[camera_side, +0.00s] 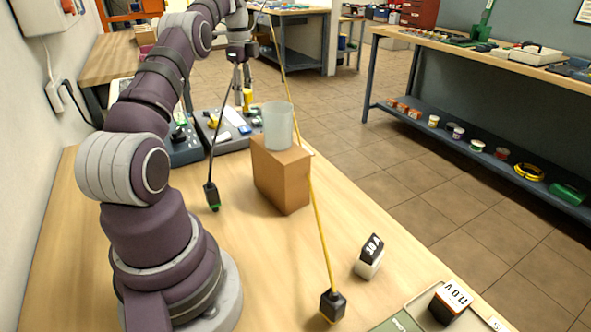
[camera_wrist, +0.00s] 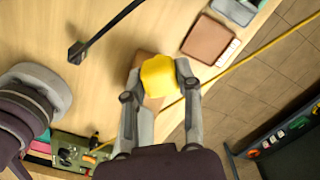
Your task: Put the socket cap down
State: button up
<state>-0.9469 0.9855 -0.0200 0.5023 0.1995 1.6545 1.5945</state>
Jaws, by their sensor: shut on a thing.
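My gripper (camera_wrist: 160,72) is shut on a yellow block-like piece, the socket cap (camera_wrist: 157,76). Its fingers press on the cap from both sides. In the side view the yellow cap (camera_side: 248,100) shows small between the fingertips, in the air at the far part of the bench. It appears beyond the brown box and the cup. In the wrist view part of a brown surface shows beneath the cap. How high the cap is held is hard to tell.
A cloudy cup (camera_side: 278,126) stands on a brown box (camera_side: 281,174). A black cord with a plug (camera_side: 212,196) and a yellow cord with a black plug (camera_side: 333,305) hang over the bench. A black-and-white block (camera_side: 369,256) and a tray (camera_side: 420,309) are in front.

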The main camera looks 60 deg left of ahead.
jog(key=shift+n, duration=0.4)
jog(key=f, duration=0.5)
jog(key=s+a+f, duration=0.1)
jog(key=f, duration=0.4)
jog(key=s+f, duration=0.1)
jog(key=f, duration=0.4)
jog(key=shift+a, duration=0.3)
jog(key=o, duration=0.9)
jog(key=shift+f, duration=0.1)
notch_tip(320, 180, up, 12)
jog(key=shift+r, duration=0.15)
